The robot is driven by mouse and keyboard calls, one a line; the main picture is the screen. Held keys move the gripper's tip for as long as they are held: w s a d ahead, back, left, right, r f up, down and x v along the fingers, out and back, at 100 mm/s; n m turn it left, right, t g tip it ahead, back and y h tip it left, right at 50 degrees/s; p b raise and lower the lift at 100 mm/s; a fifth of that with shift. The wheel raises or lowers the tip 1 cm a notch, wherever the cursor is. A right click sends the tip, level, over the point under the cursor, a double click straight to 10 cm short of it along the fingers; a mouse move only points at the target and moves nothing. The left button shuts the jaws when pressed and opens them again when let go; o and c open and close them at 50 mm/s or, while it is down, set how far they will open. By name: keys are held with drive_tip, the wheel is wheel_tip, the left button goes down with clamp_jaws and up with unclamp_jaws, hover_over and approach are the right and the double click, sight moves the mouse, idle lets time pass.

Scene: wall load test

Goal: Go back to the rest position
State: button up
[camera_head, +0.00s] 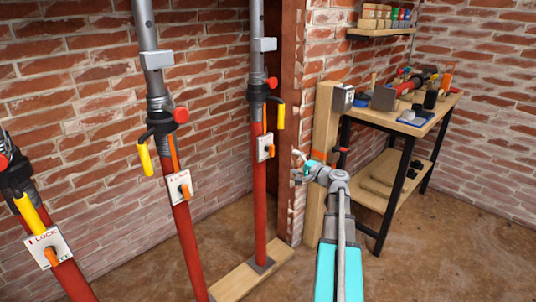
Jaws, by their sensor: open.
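My arm reaches up from the bottom of the head view, with its wrist in front of a wooden post. My gripper (299,168) is at the arm's upper left end, small in the picture, and open. I see nothing between its fingers.
A middle red prop (181,225) and a left red prop (70,278) have yellow handles and labelled plates. A wooden plank (235,284) lies on the floor. A workbench (440,107) with tools stands right. A wall shelf (375,34) holds small items. Floor at lower right is clear.

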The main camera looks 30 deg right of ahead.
drive_tip(key=shift+a, duration=0.1)
drive_tip(key=w+a+f+n+g+y, duration=0.15)
drive_tip(key=a+f+n+g, duration=0.3)
drive_tip(key=a, duration=0.85)
drive_tip(key=a+f+n+g+y, duration=0.2)
drive_tip(key=a+f+n+g, duration=0.3)
drive_tip(key=a, duration=0.9)
drive_tip(key=s+a+f+n+g+h, duration=0.3)
drive_tip(key=s+a+f+g, duration=0.15)
drive_tip(key=s+a, duration=0.3)
drive_tip(key=s+a+f+n+g+h, duration=0.3)
drive_tip(key=s+a+f+g+h, duration=0.15)
drive_tip(key=s+a, duration=0.35)
wheel_tip(320, 180, up, 31)
drive_tip(key=w+p, duration=0.1)
drive_tip(key=p, duration=3)
drive_tip(key=shift+w+a+t+y, duration=0.3)
drive_tip(key=shift+w+t+y, duration=0.05)
drive_tip(key=shift+y, duration=0.05)
